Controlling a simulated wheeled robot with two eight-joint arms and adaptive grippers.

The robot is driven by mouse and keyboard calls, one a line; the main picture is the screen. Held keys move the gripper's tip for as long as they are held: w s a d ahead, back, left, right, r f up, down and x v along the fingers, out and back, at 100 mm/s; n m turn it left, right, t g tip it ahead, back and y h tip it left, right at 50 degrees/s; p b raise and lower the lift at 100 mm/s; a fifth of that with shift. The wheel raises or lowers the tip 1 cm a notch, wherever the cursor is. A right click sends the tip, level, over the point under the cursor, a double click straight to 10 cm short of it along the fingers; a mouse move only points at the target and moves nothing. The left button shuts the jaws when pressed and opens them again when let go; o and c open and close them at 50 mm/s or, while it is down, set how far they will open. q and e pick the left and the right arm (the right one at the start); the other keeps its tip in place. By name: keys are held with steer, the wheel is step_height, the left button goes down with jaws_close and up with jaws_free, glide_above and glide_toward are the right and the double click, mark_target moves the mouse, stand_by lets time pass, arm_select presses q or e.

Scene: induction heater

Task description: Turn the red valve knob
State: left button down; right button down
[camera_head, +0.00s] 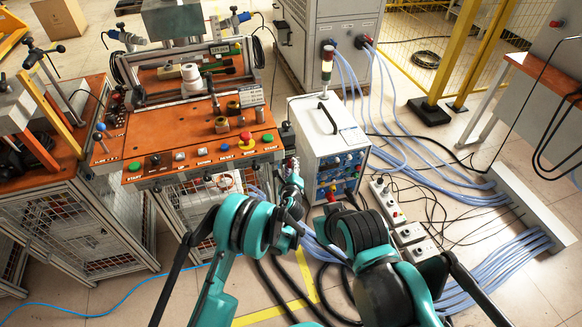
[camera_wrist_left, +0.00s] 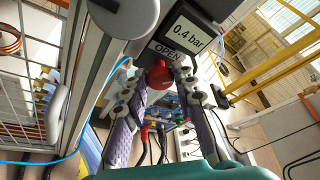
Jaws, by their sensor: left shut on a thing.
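The red valve knob (camera_wrist_left: 159,75) shows in the left wrist view, below a black gauge (camera_wrist_left: 187,28) that reads 0.4 bar. A label (camera_wrist_left: 167,50) reading OPEN sits just above the knob. My left gripper (camera_wrist_left: 158,82) has its two fingers on either side of the knob and is shut on it. In the head view my left gripper (camera_head: 291,184) is at the right front corner of the orange workbench (camera_head: 205,158), and the knob is mostly hidden there. My right arm is in the head view, but I cannot make out its gripper.
A white power unit (camera_head: 328,145) with a signal light stands just right of my left gripper. Blue hoses (camera_head: 400,130) and black cables run over the floor behind and right of it. A red emergency button (camera_head: 246,137) is on the workbench. A socket strip (camera_head: 388,200) lies nearby.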

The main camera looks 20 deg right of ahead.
arm_select(q)
steer(key=n, duration=0.1)
steer(key=n+t+h, duration=0.1)
steer(key=n, duration=0.1)
steer(key=shift+a+f+n+h, duration=0.15)
steer(key=shift+n+h, duration=0.15)
steer(key=shift+f+n+t+h, duration=0.15)
steer(key=shift+n+t, duration=0.2)
steer(key=shift+n, duration=0.5)
steer(key=shift+n+t+h, duration=0.15)
steer(key=shift+n+t, duration=0.2)
steer(key=shift+n, duration=0.5)
steer(key=c, duration=1.2)
jaws_free()
